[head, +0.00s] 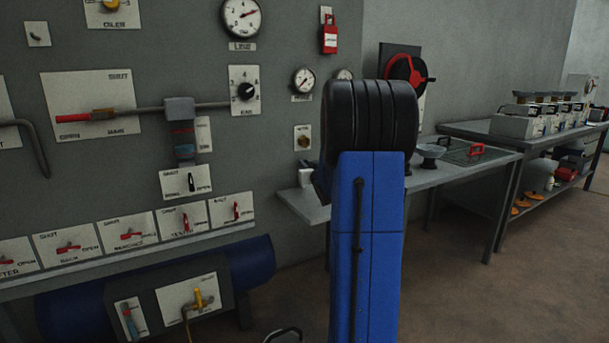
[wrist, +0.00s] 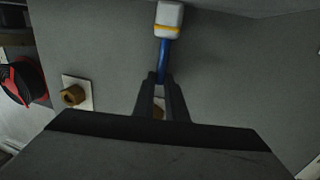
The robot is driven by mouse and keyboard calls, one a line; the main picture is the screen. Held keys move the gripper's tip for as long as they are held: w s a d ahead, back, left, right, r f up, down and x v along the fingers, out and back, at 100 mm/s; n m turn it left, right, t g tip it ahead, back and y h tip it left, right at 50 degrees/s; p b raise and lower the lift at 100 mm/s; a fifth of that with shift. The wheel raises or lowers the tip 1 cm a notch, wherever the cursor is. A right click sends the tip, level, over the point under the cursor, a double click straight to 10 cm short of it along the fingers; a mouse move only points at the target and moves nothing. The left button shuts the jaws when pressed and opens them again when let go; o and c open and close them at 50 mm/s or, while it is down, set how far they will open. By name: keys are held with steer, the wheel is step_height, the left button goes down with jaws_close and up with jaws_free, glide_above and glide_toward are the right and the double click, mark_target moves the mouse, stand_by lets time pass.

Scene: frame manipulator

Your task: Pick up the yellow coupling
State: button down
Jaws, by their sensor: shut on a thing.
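In the wrist view, my gripper (wrist: 161,78) has its two fingers nearly together at the end of a short blue stem (wrist: 163,58). In the head view my own blue and black arm hides the gripper.
A brass fitting on a white plate (wrist: 72,95) is on the wall beside the fingers. A panel with gauges and valves (head: 90,190) fills the left. Floor is clear at right.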

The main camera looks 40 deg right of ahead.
steer(key=s+a+r, duration=0.3)
steer(key=s+r, duration=0.1)
steer(key=s, duration=0.2)
steer(key=s+a+r, duration=0.3)
steer(key=s+r, duration=0.1)
steer(key=s, duration=0.2)
steer(key=shift+s, duration=0.3)
